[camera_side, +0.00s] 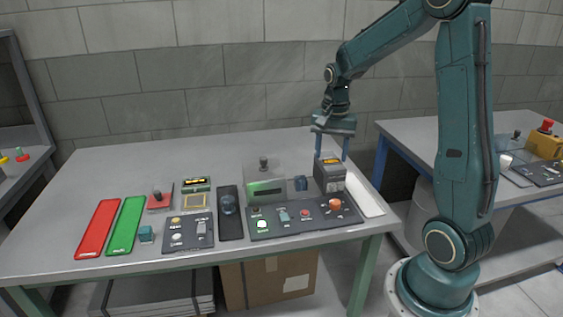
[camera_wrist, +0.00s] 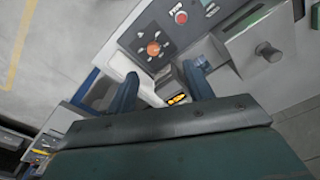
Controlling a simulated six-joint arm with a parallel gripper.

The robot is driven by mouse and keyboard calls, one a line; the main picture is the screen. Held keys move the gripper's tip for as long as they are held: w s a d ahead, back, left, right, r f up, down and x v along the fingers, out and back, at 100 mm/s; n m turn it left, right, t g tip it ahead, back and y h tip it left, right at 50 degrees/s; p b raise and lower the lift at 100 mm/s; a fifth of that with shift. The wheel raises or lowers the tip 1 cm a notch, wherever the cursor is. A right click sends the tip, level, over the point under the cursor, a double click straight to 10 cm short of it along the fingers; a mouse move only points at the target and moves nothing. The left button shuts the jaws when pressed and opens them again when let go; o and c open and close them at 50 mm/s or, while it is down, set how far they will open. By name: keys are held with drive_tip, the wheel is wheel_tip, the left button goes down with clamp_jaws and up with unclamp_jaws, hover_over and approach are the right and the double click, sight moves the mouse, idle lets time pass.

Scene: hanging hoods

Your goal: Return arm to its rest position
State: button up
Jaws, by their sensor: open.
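My gripper (camera_side: 332,146) points down over the right part of the table, at a small grey box with an orange display (camera_side: 330,176). In the side view its two blue fingers are spread apart near the top of the box. In the wrist view my gripper (camera_wrist: 160,95) shows its fingers wide apart, and the orange display (camera_wrist: 177,99) shows between them. Nothing appears clamped between the fingers. Whether the fingers touch the box cannot be told.
A transparent hood with a knob (camera_side: 263,165) stands left of my gripper. A dark control panel (camera_side: 305,217) lies in front. Red (camera_side: 98,229) and green (camera_side: 125,225) plates lie at the table's left. The table's back (camera_side: 190,150) is clear. Another table (camera_side: 400,128) stands right.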

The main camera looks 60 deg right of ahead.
drive_tip(key=s+a+r+n+t, duration=0.35)
drive_tip(key=a+r+n, duration=0.45)
drive_tip(key=a, duration=0.4)
drive_tip(key=s+a+r+n+t, duration=0.2)
drive_tip(key=s+a+n, duration=0.4)
drive_tip(key=s+a, duration=0.3)
drive_tip(key=shift+s+r+n+y, duration=0.3)
drive_tip(key=shift+s+r, duration=0.2)
drive_tip(key=shift+s, duration=0.25)
